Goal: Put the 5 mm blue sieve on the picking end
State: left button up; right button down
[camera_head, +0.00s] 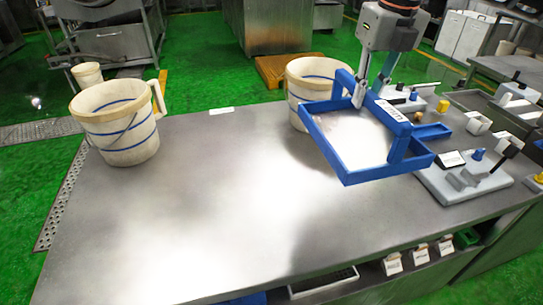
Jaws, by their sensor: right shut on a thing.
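The blue sieve (385,172) is a square blue frame with a pale, shiny inside and upright blue posts at its sides. A small white label (388,110) sits on its upper bar, too small to read. My right gripper (368,93) comes down from the top and is shut on the sieve at its far side. The sieve appears held above the right part of the metal table (200,225), in front of a white bucket. I cannot make out which place is the picking end. My left gripper is not in view.
A white blue-striped bucket (118,125) stands at the table's back left; another (305,75) is partly hidden behind the sieve. A white device (465,180) and several small items crowd the right side. The table's left and middle are clear. Labelled bins (420,255) sit below.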

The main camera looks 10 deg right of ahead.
aim_at(361, 140)
jog(key=shift+s+f, duration=0.2)
notch_tip(361, 140, down, 19)
jog(key=shift+f, duration=0.2)
dwell(0.4)
jog(key=shift+w+f, duration=0.1)
jog(key=c, duration=1.9)
grip_release()
jog(key=shift+f, duration=0.1)
jog(key=r, duration=0.4)
jog(key=s+r, duration=0.1)
jog(key=r, duration=0.3)
jog(key=s+r, duration=0.1)
jog(key=r, duration=0.3)
jog(key=shift+d+r+b, duration=0.1)
jog(key=shift+d+b, duration=0.05)
jog(key=shift+b, duration=0.15)
